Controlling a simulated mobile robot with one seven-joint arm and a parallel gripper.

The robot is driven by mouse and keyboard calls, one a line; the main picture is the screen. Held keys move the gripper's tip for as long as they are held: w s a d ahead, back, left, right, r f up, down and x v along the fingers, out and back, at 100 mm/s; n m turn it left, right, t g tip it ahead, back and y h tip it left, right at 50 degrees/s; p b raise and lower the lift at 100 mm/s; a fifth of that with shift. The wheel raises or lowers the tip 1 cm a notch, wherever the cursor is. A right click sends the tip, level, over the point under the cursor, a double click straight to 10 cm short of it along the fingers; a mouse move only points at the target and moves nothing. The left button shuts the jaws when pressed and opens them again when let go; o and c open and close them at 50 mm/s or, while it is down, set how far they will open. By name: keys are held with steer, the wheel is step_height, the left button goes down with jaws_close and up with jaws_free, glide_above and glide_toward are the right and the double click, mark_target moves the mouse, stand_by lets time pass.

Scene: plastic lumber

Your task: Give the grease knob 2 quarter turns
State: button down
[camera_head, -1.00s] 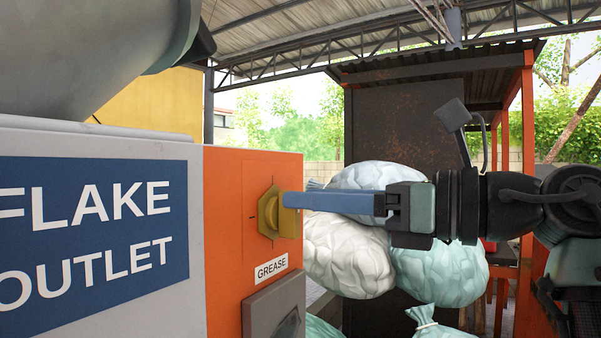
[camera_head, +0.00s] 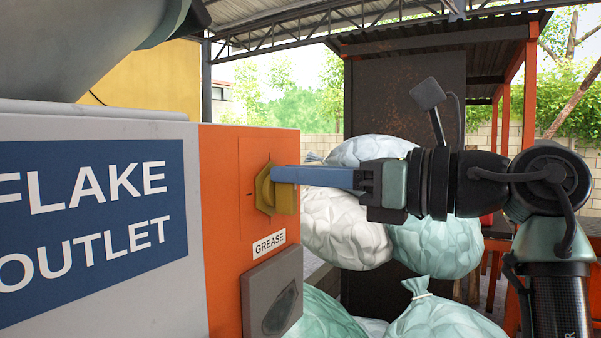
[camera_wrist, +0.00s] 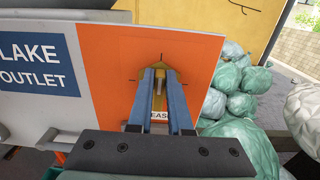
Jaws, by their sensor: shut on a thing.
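The yellow grease knob (camera_head: 264,190) sits on the orange panel (camera_head: 222,230) of the machine, above a white "GREASE" label (camera_head: 269,243). My gripper (camera_head: 283,175) reaches it from the right, its blue fingers level and touching the knob. In the wrist view the fingers (camera_wrist: 160,82) lie on both sides of the knob (camera_wrist: 160,78), shut on it. The knob's ridge stands upright in that view, in line with a short dark mark above it. More dark marks show on the panel to its left and right. The fingers partly hide the label.
A grey box (camera_head: 271,296) with a dark recess is below the label. The blue "FLAKE OUTLET" sign (camera_head: 90,225) is to the left. Filled white and green bags (camera_head: 440,242) are piled behind and below my arm. A rust-stained dark panel (camera_head: 400,100) stands behind them.

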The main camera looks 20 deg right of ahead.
mark_target(296, 208)
steer(key=shift+m, duration=0.3)
steer(key=shift+f+m+p, duration=0.65)
steer(key=shift+m, duration=5.2)
steer(key=shift+f+m+p, duration=0.65)
steer(key=shift+f+m, duration=0.05)
steer(key=shift+m, duration=5.2)
steer(key=shift+f+m+p, duration=0.65)
steer(key=shift+m, duration=5.2)
